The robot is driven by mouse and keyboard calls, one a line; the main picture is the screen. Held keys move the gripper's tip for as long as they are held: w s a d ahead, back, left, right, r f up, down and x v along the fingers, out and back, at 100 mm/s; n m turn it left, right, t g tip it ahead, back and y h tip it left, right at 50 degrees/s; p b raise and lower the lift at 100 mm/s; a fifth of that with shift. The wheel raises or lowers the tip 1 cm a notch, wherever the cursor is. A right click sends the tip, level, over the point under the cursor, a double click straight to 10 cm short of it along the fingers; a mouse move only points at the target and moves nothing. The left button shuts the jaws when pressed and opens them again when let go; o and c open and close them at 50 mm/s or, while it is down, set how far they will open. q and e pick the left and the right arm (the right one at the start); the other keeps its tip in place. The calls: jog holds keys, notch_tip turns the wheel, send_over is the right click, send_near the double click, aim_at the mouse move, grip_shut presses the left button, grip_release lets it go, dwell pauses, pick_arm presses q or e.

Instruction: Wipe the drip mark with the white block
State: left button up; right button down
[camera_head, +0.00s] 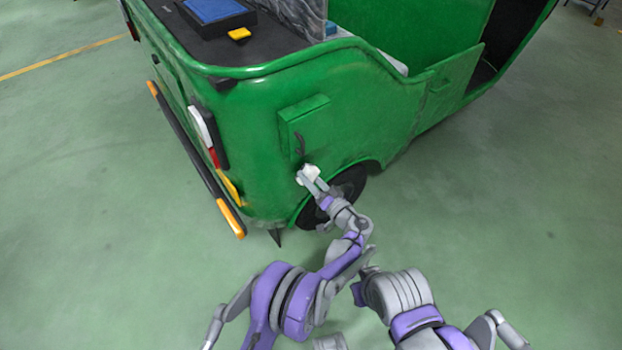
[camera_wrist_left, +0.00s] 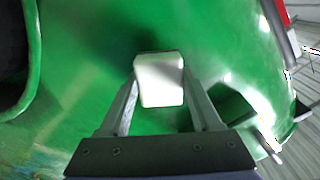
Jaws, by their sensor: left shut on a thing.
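The white block (camera_head: 309,172) is held between the fingers of my left gripper (camera_head: 314,180), against or very close to the green side of the rickshaw above the wheel. The block (camera_wrist_left: 159,80) also shows between both fingers in the left wrist view, with green body behind it; I cannot tell if it touches. A thin dark streak (camera_head: 299,145), which looks like the drip mark, runs down the raised green hatch just above the block. In the left wrist view I cannot make out the mark; a dark shade lies beside the block. My right gripper is not visible.
The green rickshaw (camera_head: 370,105) fills the upper middle. Its wheel (camera_head: 350,185) sits just below and right of my left gripper. Tail lights and a dark bumper (camera_head: 192,150) are to the left. The green floor (camera_head: 510,220) is clear to the right.

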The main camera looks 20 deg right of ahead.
aim_at(317, 175)
pick_arm(q)
jog(key=shift+x, duration=0.95)
jog(key=shift+w+d+b, duration=0.3)
jog(key=shift+d+b, duration=0.15)
jog(key=shift+d, duration=0.5)
jog(key=shift+w+d+b, duration=0.3)
jog(key=shift+d+b, duration=0.1)
jog(key=shift+d, duration=0.6)
jog(key=shift+w, duration=0.15)
jog(key=shift+s+a+r, duration=0.1)
jog(key=shift+s+a, duration=0.15)
jog(key=shift+a, duration=0.7)
jog(key=shift+s+a+p, duration=0.15)
jog(key=shift+a, duration=0.4)
jog(key=shift+s+a+p, duration=0.15)
jog(key=shift+a, duration=0.5)
jog(key=shift+c, duration=0.6)
